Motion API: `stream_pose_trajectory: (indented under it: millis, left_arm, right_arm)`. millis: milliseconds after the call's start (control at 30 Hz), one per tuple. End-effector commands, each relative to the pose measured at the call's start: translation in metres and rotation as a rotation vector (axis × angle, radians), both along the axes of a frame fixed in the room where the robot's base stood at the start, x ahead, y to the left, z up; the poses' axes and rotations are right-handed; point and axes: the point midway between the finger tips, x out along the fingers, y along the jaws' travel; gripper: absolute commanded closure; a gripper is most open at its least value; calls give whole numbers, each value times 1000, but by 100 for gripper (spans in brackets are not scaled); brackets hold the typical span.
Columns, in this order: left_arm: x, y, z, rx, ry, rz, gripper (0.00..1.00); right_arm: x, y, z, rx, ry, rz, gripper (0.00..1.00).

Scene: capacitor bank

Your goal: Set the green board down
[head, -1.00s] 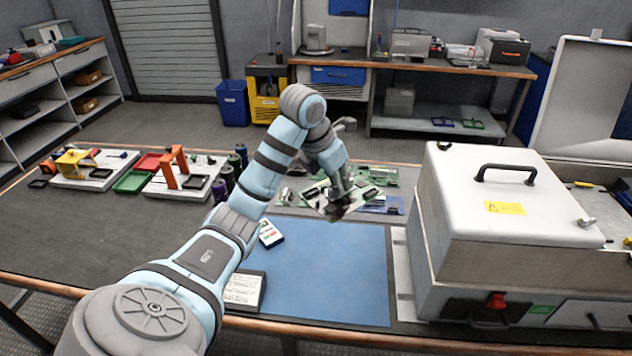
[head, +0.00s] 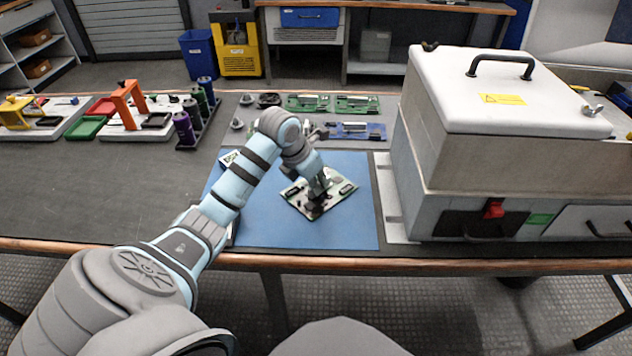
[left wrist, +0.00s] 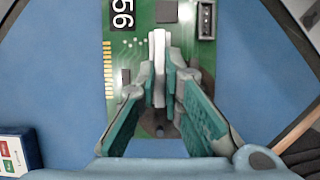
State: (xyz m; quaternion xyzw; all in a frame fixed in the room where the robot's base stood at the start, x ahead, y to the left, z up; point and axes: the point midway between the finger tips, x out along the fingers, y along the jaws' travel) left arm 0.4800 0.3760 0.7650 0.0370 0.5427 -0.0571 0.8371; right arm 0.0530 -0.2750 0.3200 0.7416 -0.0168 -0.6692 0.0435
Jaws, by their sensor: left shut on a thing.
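The green board (head: 337,190) is over the blue mat (head: 350,232) in the head view, lying about flat and turned at an angle. I cannot tell whether it touches the mat. In the left wrist view the board (left wrist: 135,50) shows a "56" label and gold edge contacts. My left gripper (head: 318,190) is above the board, pointing down. In the left wrist view the left gripper (left wrist: 158,95) is shut on a pale upright part on the board. My right gripper is not in view.
A white-lidded box (head: 500,110) stands right of the mat. Other green boards (head: 352,103) and a blue board (head: 357,131) lie behind the mat. A small card-like device (left wrist: 18,152) lies on the left. The mat's front part is clear.

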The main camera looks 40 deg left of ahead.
Motion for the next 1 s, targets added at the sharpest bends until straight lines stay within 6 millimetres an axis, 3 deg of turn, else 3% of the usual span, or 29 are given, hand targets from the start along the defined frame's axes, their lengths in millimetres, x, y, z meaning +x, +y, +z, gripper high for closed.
stream_pose_trajectory:
  millis: [300, 333, 433, 767, 867, 1000]
  left_arm:
    - [0, 0, -3, 1, -1, 0, 100]
    - [0, 0, -3, 1, 0, 0, 89]
    - [0, 0, -2, 1, 0, 0, 73]
    - [0, 0, 0, 0, 0, 0, 72]
    - [-3, 2, 10, 3, -1, 1, 72]
    - [-16, 4, 43, 6, -3, 1, 72]
  right_arm:
    - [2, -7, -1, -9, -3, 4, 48]
    - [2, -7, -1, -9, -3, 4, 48]
    - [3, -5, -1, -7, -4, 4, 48]
    - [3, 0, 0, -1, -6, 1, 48]
    - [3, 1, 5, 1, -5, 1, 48]
    - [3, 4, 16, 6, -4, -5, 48]
